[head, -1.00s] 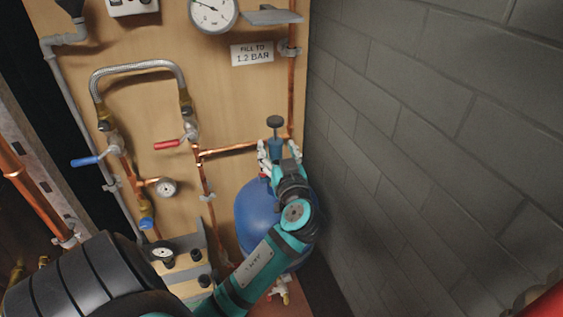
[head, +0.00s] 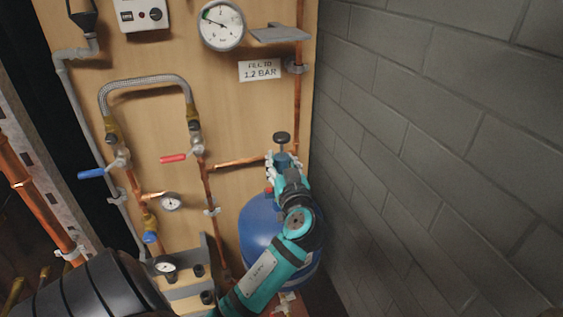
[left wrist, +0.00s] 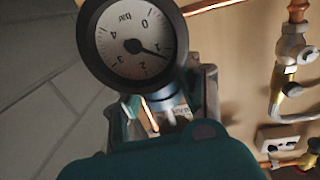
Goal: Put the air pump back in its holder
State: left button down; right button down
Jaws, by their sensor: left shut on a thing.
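The air pump (head: 282,158) shows in the head view as a dark blue body with a black knob on top, roughly upright above the blue tank. My left gripper (head: 276,168) is shut on it. In the left wrist view, the fingers (left wrist: 160,103) close around a blue part with a round black-rimmed gauge (left wrist: 128,40) just beyond. I cannot tell whether this gauge belongs to the pump. No holder is clearly identifiable; a grey bracket (head: 278,34) juts from the board at the upper right. My right gripper is out of view.
The blue tank (head: 262,232) stands below the pump, close to the grey block wall (head: 420,150). Copper pipes (head: 238,163), a red lever (head: 174,158) and a wall gauge (head: 221,25) are on the board. A grey stand (head: 208,262) is at the lower left.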

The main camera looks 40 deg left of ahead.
aim_at(282, 149)
pick_arm(q)
jog(key=shift+r, duration=0.2)
jog(key=shift+r+p, duration=1.25)
jog(key=shift+r, duration=0.65)
jog(key=shift+f, duration=0.1)
